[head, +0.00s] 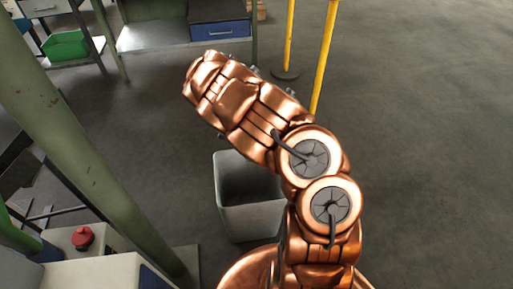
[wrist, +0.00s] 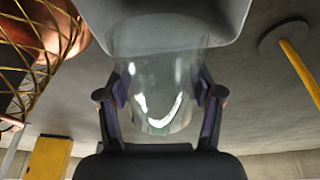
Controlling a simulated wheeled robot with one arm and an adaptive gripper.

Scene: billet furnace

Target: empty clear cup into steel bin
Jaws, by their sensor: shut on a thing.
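A clear cup (wrist: 155,75) sits between the two dark fingers of my gripper (wrist: 162,92) in the wrist view, and the gripper is shut on it. The cup shows bright reflections; I cannot tell what is in it. The light grey steel bin (head: 250,222) stands on the floor below my arm in the head view, partly hidden behind the arm. In the wrist view a grey bin (wrist: 225,12) shows at the top edge, behind the cup's far end. My gripper and the cup are hidden by my arm in the head view.
A green post (head: 70,130) rises at the left, with a cabinet carrying a red button (head: 82,237) near it. Yellow posts (head: 325,55) stand behind my arm. A bench with a blue drawer (head: 220,30) and a green bin (head: 66,45) are at the back. The floor at right is clear.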

